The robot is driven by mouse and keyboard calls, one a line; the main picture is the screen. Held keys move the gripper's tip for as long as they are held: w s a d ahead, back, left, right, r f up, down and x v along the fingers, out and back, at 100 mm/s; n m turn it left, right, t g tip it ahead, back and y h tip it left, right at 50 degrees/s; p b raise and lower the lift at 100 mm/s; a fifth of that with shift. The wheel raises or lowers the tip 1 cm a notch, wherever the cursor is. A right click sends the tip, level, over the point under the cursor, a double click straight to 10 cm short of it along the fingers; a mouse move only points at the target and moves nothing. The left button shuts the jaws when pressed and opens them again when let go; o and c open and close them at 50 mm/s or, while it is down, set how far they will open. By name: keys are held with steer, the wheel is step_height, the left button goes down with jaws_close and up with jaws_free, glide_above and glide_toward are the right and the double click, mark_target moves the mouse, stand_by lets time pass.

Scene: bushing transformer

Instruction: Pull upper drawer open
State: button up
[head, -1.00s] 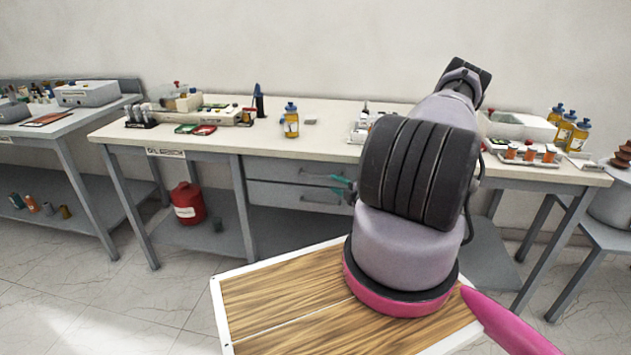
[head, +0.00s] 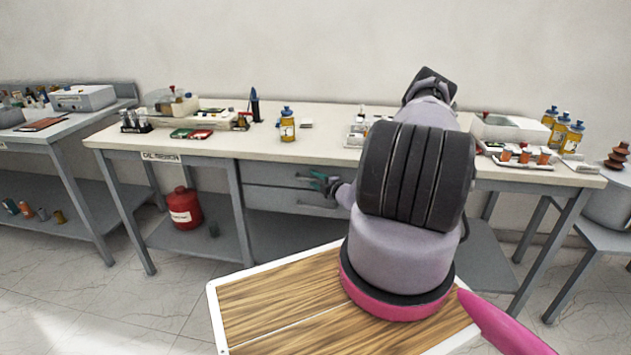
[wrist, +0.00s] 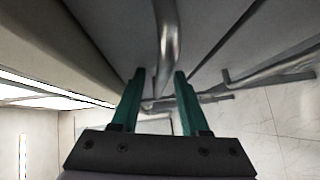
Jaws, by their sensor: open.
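The upper drawer (head: 268,172) is a grey front under the worktop in the head view and looks shut. My gripper (head: 318,180) is in front of its right part, by its bar handle. In the wrist view my gripper (wrist: 160,74) is open, with two green fingers. A metal bar handle (wrist: 168,35), which appears to be the upper drawer's, runs between the fingertips, and the jaws are not closed on it. My arm covers the right part of the drawers in the head view.
The lower drawer (head: 270,199) is just below, with its own handle (wrist: 270,78) right of the fingers in the wrist view. The worktop (head: 340,130) overhangs, with bottles and trays on it. A red canister (head: 184,208) stands on the left lower shelf.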

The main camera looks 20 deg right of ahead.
jaws_close()
stand_by(1.4)
